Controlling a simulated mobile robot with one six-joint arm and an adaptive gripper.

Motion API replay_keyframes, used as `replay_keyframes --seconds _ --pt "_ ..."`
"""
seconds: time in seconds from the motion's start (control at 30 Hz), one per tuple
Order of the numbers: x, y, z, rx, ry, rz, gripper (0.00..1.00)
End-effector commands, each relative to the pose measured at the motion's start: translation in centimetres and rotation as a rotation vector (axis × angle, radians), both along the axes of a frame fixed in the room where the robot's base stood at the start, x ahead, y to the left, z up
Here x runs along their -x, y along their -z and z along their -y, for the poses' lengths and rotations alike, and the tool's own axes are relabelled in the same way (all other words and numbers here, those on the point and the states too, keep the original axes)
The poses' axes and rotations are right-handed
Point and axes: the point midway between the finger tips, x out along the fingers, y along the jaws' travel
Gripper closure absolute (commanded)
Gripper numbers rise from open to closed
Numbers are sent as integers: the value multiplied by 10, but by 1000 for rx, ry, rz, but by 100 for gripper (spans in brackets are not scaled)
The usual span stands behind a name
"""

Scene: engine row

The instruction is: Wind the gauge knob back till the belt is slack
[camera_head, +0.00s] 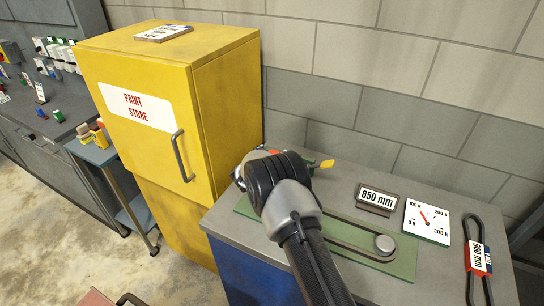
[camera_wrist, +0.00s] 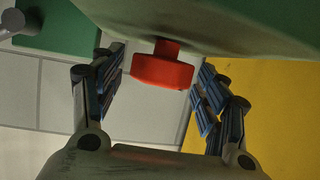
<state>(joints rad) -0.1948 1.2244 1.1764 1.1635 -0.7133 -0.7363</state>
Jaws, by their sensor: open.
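A red knob (camera_wrist: 164,70) on a short stem sticks out of a grey-green body (camera_wrist: 225,22) in the wrist view. My gripper (camera_wrist: 157,82) is open, with one finger on each side of the knob and a visible gap to each.
An "850 mm" sign (camera_head: 377,199) stands behind the belt. A loose belt tagged "900 mm" (camera_head: 478,257) lies at the right of the grey bench top (camera_head: 340,180). A yellow paint store cabinet (camera_head: 230,110) stands close on the left.

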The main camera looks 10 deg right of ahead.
Motion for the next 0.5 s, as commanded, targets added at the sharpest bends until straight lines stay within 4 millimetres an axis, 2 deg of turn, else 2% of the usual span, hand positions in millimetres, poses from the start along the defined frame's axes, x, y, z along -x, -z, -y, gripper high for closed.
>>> replay_keyframes --seconds 0.37,0.5 --pt "-4 2 3 0 1 0 32" --pt "-4 2 3 0 1 0 41"
